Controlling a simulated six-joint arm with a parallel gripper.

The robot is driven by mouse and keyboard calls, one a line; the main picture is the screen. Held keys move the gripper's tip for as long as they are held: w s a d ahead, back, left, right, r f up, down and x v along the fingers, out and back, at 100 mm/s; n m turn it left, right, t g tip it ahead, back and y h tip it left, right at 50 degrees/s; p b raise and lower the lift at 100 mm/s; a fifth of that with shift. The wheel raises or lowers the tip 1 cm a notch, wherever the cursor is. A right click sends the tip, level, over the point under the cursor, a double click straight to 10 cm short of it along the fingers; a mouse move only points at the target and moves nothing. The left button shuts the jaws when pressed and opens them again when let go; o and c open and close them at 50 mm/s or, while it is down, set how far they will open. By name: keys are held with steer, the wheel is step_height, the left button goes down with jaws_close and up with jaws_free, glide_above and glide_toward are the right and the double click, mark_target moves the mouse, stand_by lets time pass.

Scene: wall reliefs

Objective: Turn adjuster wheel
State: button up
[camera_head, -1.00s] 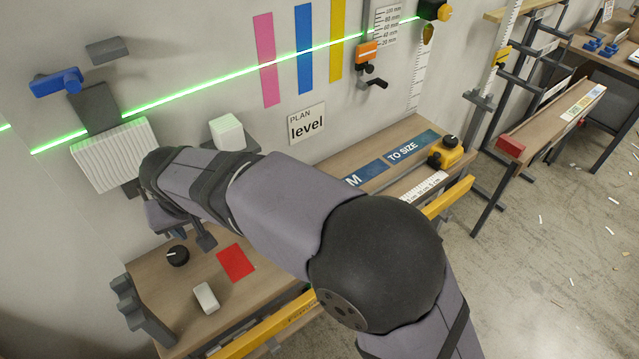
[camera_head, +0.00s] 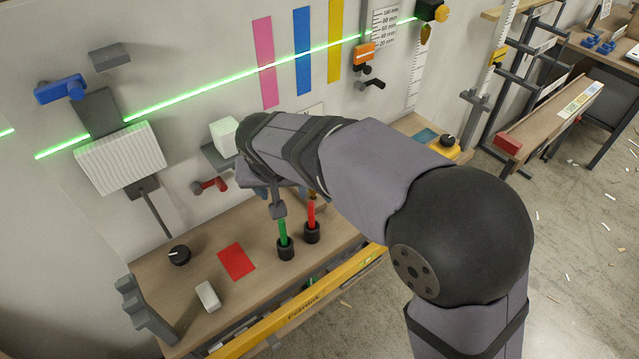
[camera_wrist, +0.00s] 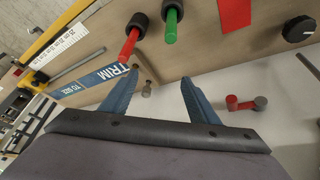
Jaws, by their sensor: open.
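No part is clearly marked as the adjuster wheel, and I cannot tell which one it is. A round black knob (camera_head: 179,255) sits on the bench at left; it also shows at the top right of the wrist view (camera_wrist: 299,31). A red crank handle (camera_head: 210,186) is on the wall below a white cube, and right of my fingers in the wrist view (camera_wrist: 245,103). A small grey-brown knob (camera_wrist: 147,88) shows between my fingers. My gripper (camera_wrist: 160,78) is open and empty, with two blue fingers spread; the arm mostly hides it in the head view.
Green (camera_head: 283,233) and red (camera_head: 311,217) sticks stand in black holders near my gripper. A red card (camera_head: 236,262) and white block (camera_head: 208,295) lie on the bench. A ribbed white panel (camera_head: 121,157) hangs at left. An orange slider (camera_head: 364,53) is on the wall.

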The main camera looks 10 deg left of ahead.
steer(key=w+d+m+h, duration=0.1)
steer(key=d, duration=0.6)
steer(key=shift+w+d+r+m+p, duration=0.25)
steer(key=shift+w+d+m+p, duration=0.05)
steer(key=shift+m+p, duration=0.1)
steer(key=n+g+y+b, duration=0.3)
steer(key=n+y+b, duration=0.2)
steer(key=n+b, duration=0.65)
glide_toward(180, 254)
steer(key=n+p, duration=0.2)
steer(key=p, duration=0.1)
steer(key=shift+x, duration=4.05)
steer(key=shift+c, duration=0.2)
steer(key=c, duration=1)
